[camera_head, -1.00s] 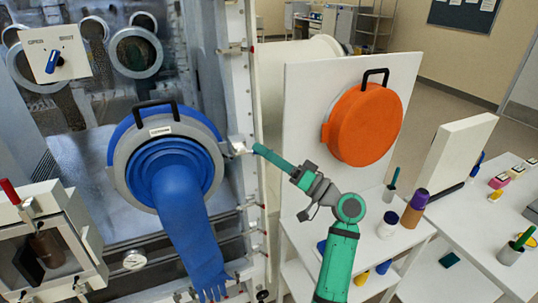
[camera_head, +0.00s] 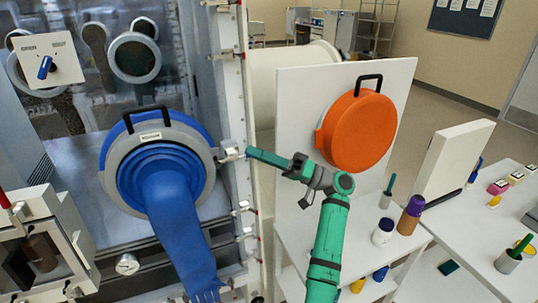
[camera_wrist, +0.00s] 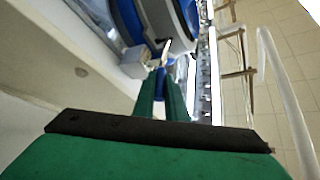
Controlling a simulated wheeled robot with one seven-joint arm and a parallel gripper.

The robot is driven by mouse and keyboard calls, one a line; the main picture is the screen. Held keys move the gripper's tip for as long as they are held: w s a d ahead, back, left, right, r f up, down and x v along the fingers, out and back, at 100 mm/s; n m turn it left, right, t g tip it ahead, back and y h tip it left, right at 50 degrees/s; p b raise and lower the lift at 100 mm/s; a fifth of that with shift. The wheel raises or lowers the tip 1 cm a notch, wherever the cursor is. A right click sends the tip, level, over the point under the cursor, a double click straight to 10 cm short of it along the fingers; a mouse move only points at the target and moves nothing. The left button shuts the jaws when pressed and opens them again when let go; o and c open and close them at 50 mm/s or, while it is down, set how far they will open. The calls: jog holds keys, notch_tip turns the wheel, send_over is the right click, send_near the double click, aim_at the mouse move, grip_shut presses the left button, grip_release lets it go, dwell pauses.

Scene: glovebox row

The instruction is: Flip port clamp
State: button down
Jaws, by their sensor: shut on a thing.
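The glove port (camera_head: 112,172) is a grey ring around blue folds, with a black handle on top and a long blue glove (camera_head: 178,225) hanging from it. The port clamp (camera_head: 231,150) is a small pale metal block at the ring's right edge. In the wrist view the clamp (camera_wrist: 133,64) shows as a pale block with a thin lever beyond the fingertips. My gripper (camera_head: 248,154) reaches it from the right. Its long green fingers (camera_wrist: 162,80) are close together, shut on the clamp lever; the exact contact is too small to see.
An orange round door (camera_head: 355,130) with a black handle is on a white panel to the right. A white side table (camera_head: 480,215) holds bottles and small containers. A switch plate (camera_head: 45,62) with a blue knob is at upper left. A white post runs beside the clamp.

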jog(key=shift+a, duration=0.1)
dwell(0.3)
jog(key=c, duration=1.8)
grip_release()
jog(key=v, duration=1.1)
